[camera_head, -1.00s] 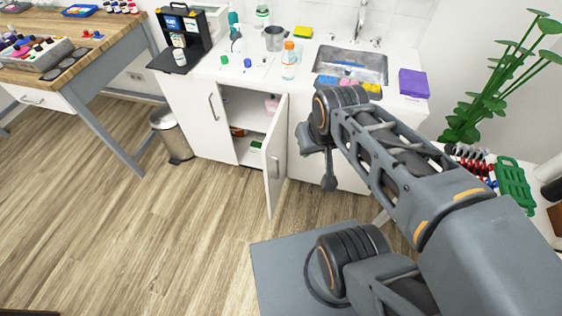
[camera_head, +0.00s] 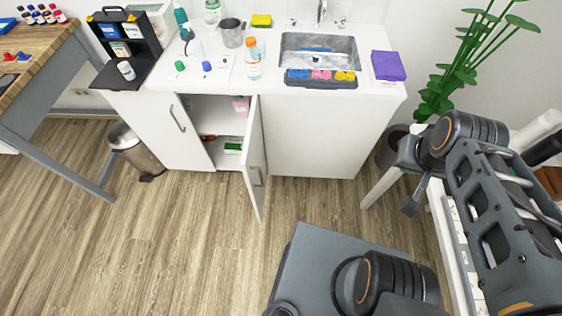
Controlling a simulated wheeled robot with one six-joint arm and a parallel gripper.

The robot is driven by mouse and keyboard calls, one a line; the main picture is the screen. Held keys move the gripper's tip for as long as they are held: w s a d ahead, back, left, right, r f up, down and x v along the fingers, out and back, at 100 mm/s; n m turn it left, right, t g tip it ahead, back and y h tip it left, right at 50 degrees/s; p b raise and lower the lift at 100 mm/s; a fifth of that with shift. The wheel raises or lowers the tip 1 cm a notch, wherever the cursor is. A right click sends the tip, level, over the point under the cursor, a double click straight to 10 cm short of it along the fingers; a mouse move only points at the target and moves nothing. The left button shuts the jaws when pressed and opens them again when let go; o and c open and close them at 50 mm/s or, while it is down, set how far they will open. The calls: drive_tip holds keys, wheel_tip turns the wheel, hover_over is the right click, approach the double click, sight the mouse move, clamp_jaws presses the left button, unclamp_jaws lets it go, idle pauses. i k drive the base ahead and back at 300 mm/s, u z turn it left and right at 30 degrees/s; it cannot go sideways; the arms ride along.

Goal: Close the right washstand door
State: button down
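The white washstand (camera_head: 315,138) stands against the back wall with a sink (camera_head: 345,47) in its top. The left door (camera_head: 165,128) is shut. My gripper (camera_head: 411,199) is to the right of the washstand, well apart from the open door. Only part of it shows beside my arm, and its opening is hidden.
Bottles, a metal cup (camera_head: 231,33), a purple box (camera_head: 388,66) and a sponge tray (camera_head: 320,79) stand on the washstand top. A trash bin (camera_head: 134,150) and a workbench (camera_head: 45,70) are at left. A plant (camera_head: 450,70) is at right. Floor before the door is clear.

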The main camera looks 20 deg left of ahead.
sight(253, 163)
drive_tip(key=z, duration=0.1)
drive_tip(key=k, duration=0.55)
drive_tip(key=u, duration=1.65)
drive_tip(key=i, duration=0.5)
drive_tip(key=z, duration=0.1)
